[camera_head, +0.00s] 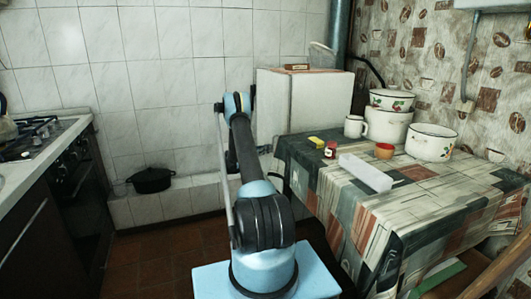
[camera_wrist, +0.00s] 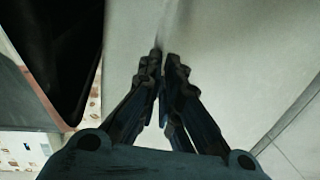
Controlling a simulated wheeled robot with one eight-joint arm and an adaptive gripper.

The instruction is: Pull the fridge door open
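The fridge (camera_head: 318,103) is a white box against the tiled wall, behind the table's far left end. Its door looks closed in the head view, but the lower part is hidden by the table and my arm. My gripper (camera_head: 264,150) is low at the fridge's left side, mostly hidden behind my arm. In the wrist view, my gripper (camera_wrist: 164,58) has its two dark fingers nearly together, with only a slim gap at the tips. I see no handle between the fingers, and contact is unclear.
The table (camera_head: 430,200) with a patchwork cloth stands close on the right, bearing enamel pots (camera_head: 388,125), a mug (camera_head: 355,127) and a white block (camera_head: 365,173). A black pot (camera_head: 151,180) sits on the left ledge. The stove (camera_head: 35,140) is far left; floor between is clear.

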